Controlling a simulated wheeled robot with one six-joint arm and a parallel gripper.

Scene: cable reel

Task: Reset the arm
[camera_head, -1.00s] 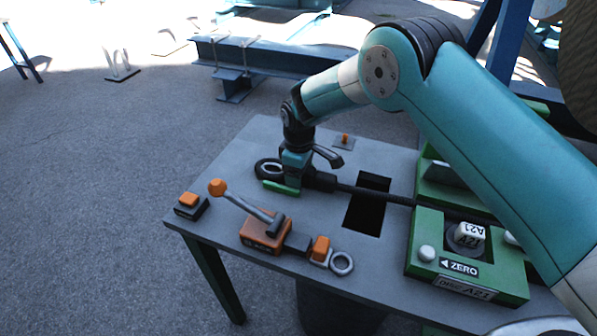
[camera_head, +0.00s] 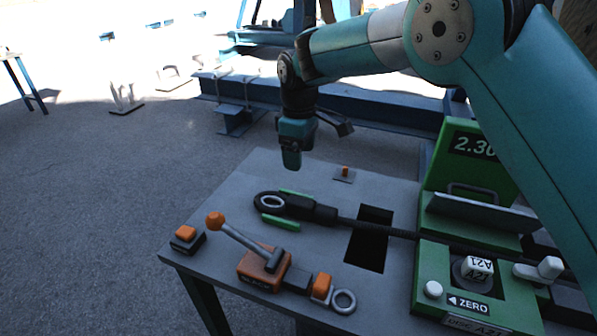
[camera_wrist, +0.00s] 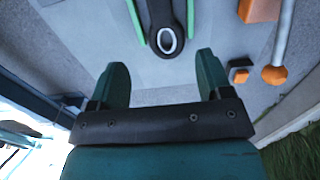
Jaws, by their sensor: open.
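My gripper (camera_head: 291,160) is raised above the back part of the grey table (camera_head: 230,214), pointing down. In the wrist view my gripper (camera_wrist: 162,88) has its two green fingers wide apart with nothing between them. The black cable end with a ring eye (camera_head: 272,202) lies on the table between two green guides, below and apart from my gripper. The ring eye also shows in the wrist view (camera_wrist: 167,40), beyond the fingertips. The cable (camera_head: 375,229) runs right across a dark rectangular opening to the green measuring unit (camera_head: 470,195).
An orange lever-handled device (camera_head: 262,266) and a small orange-topped button box (camera_head: 187,239) are at the table's front left. A small orange peg on a plate (camera_head: 344,173) is at the back. Blue steel beams (camera_head: 375,122) lie behind the table.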

